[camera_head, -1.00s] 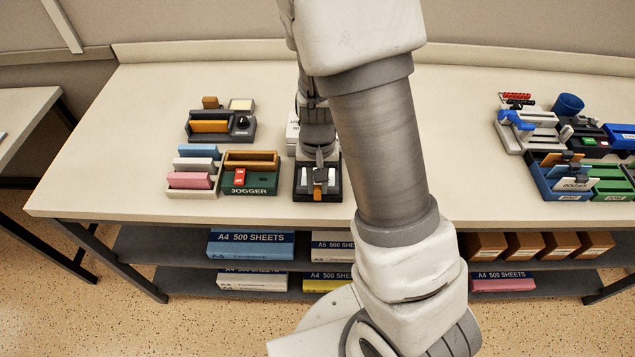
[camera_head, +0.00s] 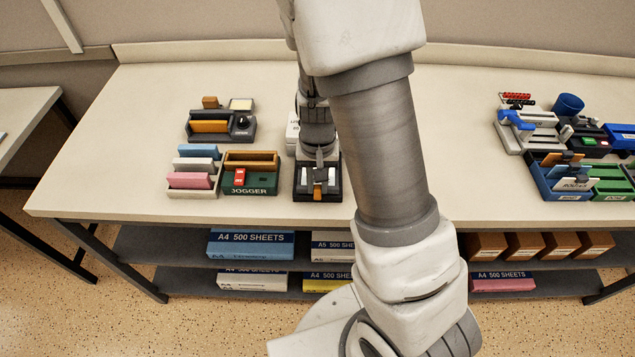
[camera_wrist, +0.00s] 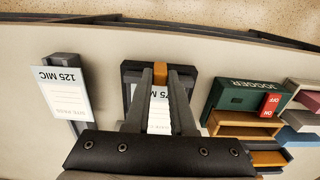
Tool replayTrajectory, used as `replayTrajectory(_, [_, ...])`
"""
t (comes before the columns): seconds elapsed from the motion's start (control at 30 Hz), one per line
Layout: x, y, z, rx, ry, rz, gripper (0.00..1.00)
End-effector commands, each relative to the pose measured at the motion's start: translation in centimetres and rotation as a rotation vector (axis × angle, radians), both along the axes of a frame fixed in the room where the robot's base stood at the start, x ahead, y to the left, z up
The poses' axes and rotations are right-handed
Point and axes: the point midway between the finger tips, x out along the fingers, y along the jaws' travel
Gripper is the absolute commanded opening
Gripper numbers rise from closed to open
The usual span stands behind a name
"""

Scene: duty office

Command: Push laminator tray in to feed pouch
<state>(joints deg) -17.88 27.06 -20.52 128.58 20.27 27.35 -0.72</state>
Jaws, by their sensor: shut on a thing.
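A black tray-like unit (camera_head: 333,191) stands near the front edge of the bench; it also shows in the wrist view (camera_wrist: 131,76). A white pouch marked "75 MIC" (camera_wrist: 160,112) lies in it. An orange tab (camera_wrist: 160,72) is at its front end and shows small in the head view (camera_head: 317,194). My gripper (camera_wrist: 161,84) reaches down over the unit, its two fingers on either side of the tab and shut on it. In the head view my gripper (camera_head: 320,165) is partly hidden by my arm. I cannot make out the laminator's body clearly.
A pouch marked "125 MIC" (camera_wrist: 65,92) stands in a grey holder beside the unit. A green jogger (camera_head: 262,182) with a red switch stands close by. A grey-black device (camera_head: 236,130) is behind it. Several office devices crowd the bench's right end. The bench between is bare.

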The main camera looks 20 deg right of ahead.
Motion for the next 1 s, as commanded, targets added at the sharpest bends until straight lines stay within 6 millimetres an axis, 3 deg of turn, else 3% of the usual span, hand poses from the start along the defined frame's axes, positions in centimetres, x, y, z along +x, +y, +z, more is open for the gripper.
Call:
replayTrajectory(0.3, [3.3,-1.0,0.1,0.000,-0.004,-0.001,0.00])
replayTrajectory(0.6, [3.4,-1.1,0.1,0.000,-0.002,0.000,0.00])
replayTrajectory(0.63, [3.4,-1.1,0.1,0.000,-0.002,0.000,0.24])
replayTrajectory(0.8, [3.4,-1.1,0.1,0.000,-0.002,0.000,0.53])
replayTrajectory(1.0, [3.4,-1.1,0.0,0.001,-0.001,0.000,0.53])
